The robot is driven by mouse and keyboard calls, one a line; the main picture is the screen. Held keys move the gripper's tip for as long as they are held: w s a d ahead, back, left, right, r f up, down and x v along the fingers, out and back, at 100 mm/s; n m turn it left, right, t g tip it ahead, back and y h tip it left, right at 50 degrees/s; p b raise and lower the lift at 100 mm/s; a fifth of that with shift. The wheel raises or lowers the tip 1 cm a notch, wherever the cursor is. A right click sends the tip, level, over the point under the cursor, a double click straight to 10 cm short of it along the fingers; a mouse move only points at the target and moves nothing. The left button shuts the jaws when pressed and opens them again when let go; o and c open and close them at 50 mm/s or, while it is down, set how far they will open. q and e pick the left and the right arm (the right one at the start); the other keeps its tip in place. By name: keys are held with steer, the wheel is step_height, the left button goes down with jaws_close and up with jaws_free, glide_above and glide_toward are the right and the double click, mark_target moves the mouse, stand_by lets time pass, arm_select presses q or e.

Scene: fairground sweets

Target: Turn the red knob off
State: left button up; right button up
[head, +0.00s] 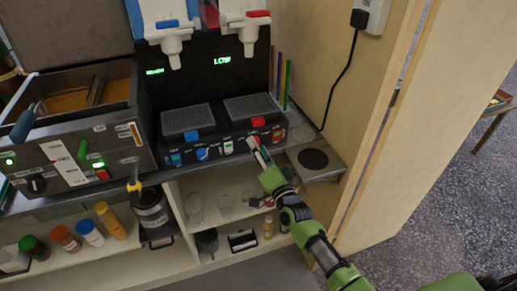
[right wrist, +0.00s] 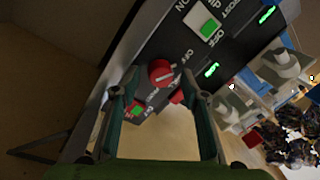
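The red knob (right wrist: 160,72) sits on the dark front panel of the drink machine, with a white pointer line across its face. In the head view, the red knob (head: 252,142) is partly hidden by my right gripper (head: 261,153). In the right wrist view, my right gripper (right wrist: 160,95) has its two fingers spread apart, with nothing between the tips. The knob lies just ahead of the fingertips, roughly midway between them. Contact cannot be made out. My left gripper is not in view.
A red switch with a green light (head: 277,134) and a white-green switch (head: 228,146) flank the knob. A blue knob (head: 201,153) is further left. A metal shelf with a black disc (head: 313,159) is at right, beside a wooden wall (head: 355,90).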

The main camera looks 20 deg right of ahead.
steer(key=shift+s, duration=0.1)
steer(key=s+d+f, duration=0.1)
steer(key=s, duration=1)
steer(key=shift+s, duration=0.4)
steer(key=shift+f, duration=0.2)
